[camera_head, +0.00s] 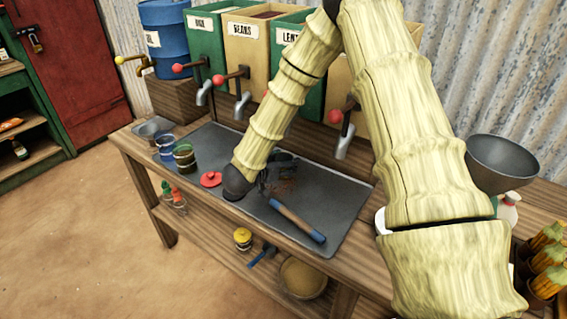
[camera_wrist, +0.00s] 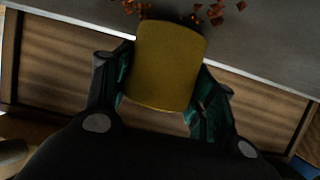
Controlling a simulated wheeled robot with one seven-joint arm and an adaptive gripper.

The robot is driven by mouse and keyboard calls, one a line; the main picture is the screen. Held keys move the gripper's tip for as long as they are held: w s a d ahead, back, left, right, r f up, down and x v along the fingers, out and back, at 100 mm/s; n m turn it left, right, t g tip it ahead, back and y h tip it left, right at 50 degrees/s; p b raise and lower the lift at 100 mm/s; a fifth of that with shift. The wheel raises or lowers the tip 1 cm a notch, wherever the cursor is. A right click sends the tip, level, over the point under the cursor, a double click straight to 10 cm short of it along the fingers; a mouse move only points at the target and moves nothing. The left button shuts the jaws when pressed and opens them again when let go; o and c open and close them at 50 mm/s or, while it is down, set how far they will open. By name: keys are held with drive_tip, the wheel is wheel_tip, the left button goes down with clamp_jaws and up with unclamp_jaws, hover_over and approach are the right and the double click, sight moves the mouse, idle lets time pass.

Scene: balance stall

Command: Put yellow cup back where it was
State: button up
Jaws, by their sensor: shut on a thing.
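The yellow cup (camera_wrist: 168,65) fills the space between my fingers in the wrist view. My gripper (camera_wrist: 163,88) is shut on it, with one teal-lined finger on each side. In the head view my gripper (camera_head: 277,168) is a dark shape above the mat, largely behind my arm. The cup itself is hidden there.
Reddish-brown bits (camera_head: 285,187) lie scattered on the grey mat (camera_head: 335,190). A blue-ended rod (camera_head: 297,220) lies in front. Taps (camera_head: 343,140) overhang behind.

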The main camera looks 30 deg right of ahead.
drive_tip(key=shift+f, duration=0.25)
drive_tip(key=o, duration=1.1)
drive_tip(key=shift+f, duration=0.1)
drive_tip(key=b+v, duration=0.1)
drive_tip(key=v, duration=1.1)
drive_tip(key=shift+s, duration=0.1)
